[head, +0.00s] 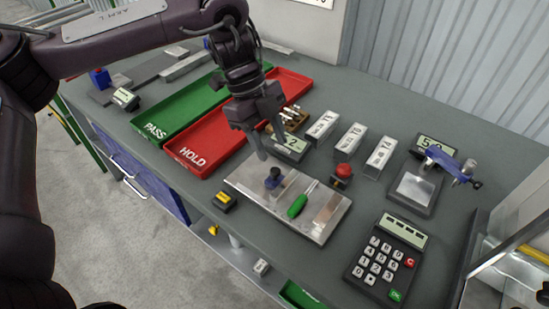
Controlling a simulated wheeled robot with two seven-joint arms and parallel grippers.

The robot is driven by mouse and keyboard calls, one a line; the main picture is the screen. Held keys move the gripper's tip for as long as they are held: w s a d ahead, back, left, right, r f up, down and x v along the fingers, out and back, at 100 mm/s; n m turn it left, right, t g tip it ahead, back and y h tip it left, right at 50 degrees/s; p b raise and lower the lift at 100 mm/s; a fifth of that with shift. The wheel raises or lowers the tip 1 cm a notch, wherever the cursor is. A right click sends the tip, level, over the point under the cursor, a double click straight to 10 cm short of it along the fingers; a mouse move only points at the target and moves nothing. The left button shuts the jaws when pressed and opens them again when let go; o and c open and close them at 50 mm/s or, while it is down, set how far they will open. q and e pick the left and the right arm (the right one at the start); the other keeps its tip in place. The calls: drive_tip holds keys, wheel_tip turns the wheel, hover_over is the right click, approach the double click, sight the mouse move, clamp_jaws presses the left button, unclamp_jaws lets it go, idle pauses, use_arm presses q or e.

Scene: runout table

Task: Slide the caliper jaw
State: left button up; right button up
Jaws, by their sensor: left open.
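My left gripper (272,146) is open and empty, pointing down above the far-left part of a steel plate (325,226). A dark blue-black knob-like piece (273,179) stands on that plate just below and in front of the fingers, apart from them as far as I can tell. At the far left, a blue block (98,78) stands near a long grey bar (184,66) and a small display (125,99); this may be the caliper, but I cannot tell surely. My gripper is well to the right of it. My right gripper is not in view.
Green PASS tray (168,122) and red HOLD tray (205,158) lie left of the plate. A green-handled tool (298,206) lies on the plate. A red knob (342,172), several labelled blocks, a blue-framed gauge (448,164) and a keypad (383,262) stand to the right.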

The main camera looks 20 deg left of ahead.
sight(274, 169)
use_arm(q)
drive_tip(key=shift+n, duration=0.5)
drive_tip(key=f, duration=0.5)
drive_tip(key=shift+s+d+f, duration=0.25)
drive_tip(key=shift+s+f, duration=0.05)
drive_tip(key=shift+s, duration=0.1)
drive_tip(key=shift+c, duration=0.3)
clamp_jaws()
